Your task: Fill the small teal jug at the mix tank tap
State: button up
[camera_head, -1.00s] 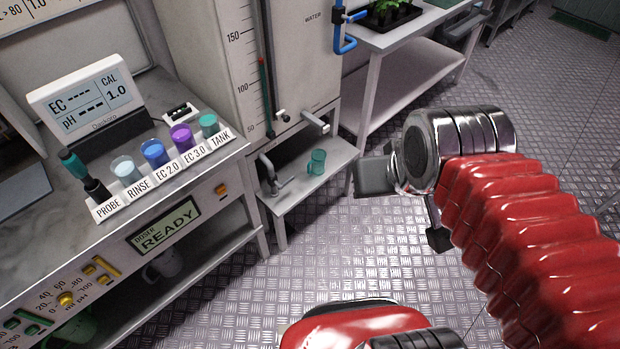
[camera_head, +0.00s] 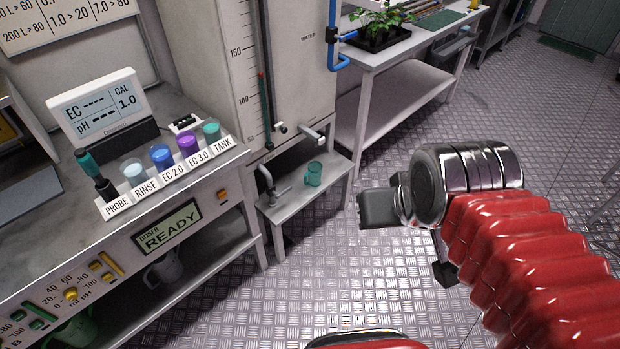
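The small teal jug (camera_head: 314,174) stands upright on a low grey stand (camera_head: 298,204) below the mix tank (camera_head: 296,90). A metal tap (camera_head: 309,137) sticks out low on the tank's front, above the jug. I cannot tell whether the jug is exactly under its spout. My gripper (camera_head: 379,208) is to the right of the stand in the picture, apart from the jug, with clear floor behind it. Only part of it shows beside the chrome wrist, and I see nothing held in it. Its finger gap is not clear.
A bent metal spout (camera_head: 268,182) rises at the stand's left end. The left bench (camera_head: 60,222) holds a meter (camera_head: 98,105) and a labelled rack of coloured cups (camera_head: 165,178). A table (camera_head: 405,52) with a plant tray (camera_head: 382,36) stands behind. Floor right of the stand is clear.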

jog(key=shift+c, duration=0.5)
grip_shut()
jog(key=shift+d, duration=0.1)
dwell(1.0)
